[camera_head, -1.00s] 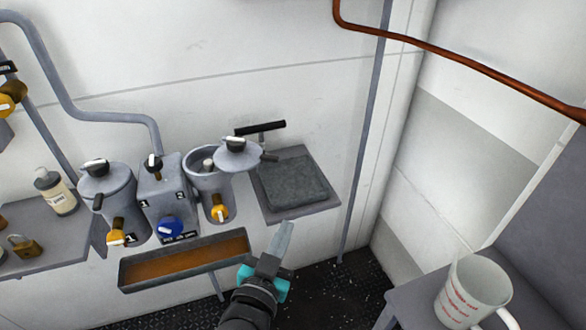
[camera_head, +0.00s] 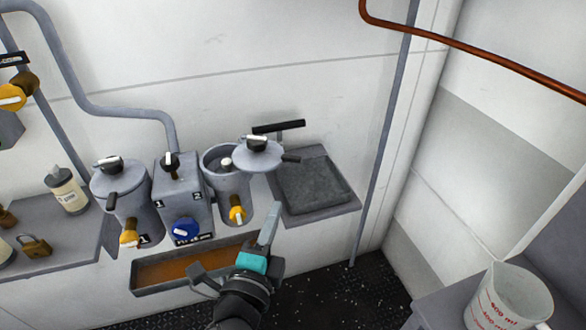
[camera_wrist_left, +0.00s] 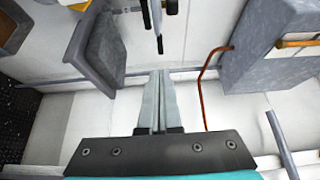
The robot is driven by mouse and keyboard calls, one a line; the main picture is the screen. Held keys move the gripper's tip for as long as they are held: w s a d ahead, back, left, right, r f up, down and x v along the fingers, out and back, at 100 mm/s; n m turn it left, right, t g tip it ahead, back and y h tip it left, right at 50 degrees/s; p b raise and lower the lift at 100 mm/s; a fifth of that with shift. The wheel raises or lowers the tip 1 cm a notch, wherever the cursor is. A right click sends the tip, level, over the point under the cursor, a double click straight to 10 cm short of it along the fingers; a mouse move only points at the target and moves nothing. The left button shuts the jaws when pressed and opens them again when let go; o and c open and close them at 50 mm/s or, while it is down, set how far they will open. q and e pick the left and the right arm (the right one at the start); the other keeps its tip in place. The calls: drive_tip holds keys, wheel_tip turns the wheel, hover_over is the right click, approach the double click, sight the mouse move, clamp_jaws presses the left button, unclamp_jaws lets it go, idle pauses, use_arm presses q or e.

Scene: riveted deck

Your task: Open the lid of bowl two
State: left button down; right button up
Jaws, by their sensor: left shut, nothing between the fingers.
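Bowl two (camera_head: 231,190) is the grey metal pot right of the box marked 1 and 2. Its lid (camera_head: 258,154), with a dark knob and a dark side handle, is swung to the right, so part of the bowl's mouth shows. A yellow tap sits low on its front. My left gripper (camera_head: 274,208) is shut and empty, in front of the bowl and to its lower right, apart from the lid. The left wrist view shows its two fingers (camera_wrist_left: 157,80) together. My right gripper is not in view.
Bowl one (camera_head: 122,190) stands closed at left. A trough (camera_head: 150,292) with brown contents hangs below the taps. A square grey basin (camera_head: 311,188) lies right of bowl two. A measuring jug (camera_head: 510,300) stands at lower right. A padlock (camera_head: 36,247) and bottle (camera_head: 68,192) are on the left shelf.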

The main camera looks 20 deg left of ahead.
sight(293, 162)
use_arm(q)
drive_tip(key=w, duration=0.4)
drive_tip(key=w+p, duration=0.1)
drive_tip(key=w, duration=0.7)
drive_tip(key=shift+w+a, duration=0.15)
drive_tip(key=shift+a, duration=0.15)
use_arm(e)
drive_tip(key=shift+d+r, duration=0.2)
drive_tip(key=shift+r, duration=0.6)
use_arm(q)
drive_tip(key=shift+w, duration=0.1)
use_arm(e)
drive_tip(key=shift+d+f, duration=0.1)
